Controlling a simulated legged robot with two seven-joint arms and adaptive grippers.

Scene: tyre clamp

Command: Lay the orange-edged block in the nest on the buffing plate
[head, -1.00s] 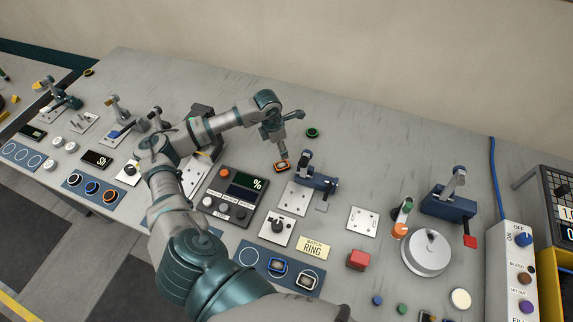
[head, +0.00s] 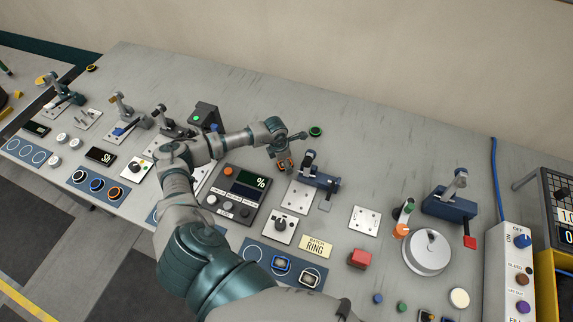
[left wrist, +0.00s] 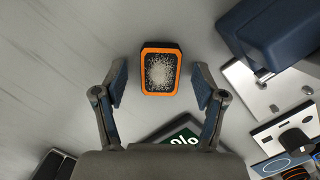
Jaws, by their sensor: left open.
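The orange-edged block (left wrist: 160,72) lies on the grey bench top, a dark rectangular block with an orange rim and a speckled grey face. My left gripper (left wrist: 160,85) is open above it, with one finger on each side and a gap to both. In the head view the gripper (head: 288,152) points down over the block (head: 285,165), which it partly hides. I cannot tell which plate is the buffing plate; a plate with holes and a blue clamp (head: 299,194) stands just right of the gripper. My right gripper is not in view.
A panel with a "%" display (head: 237,197) is in front of the block. A green-edged ring (head: 316,131) lies behind it. The blue clamp body (head: 319,181) rises close to the right. Bench behind and left of the block is clear.

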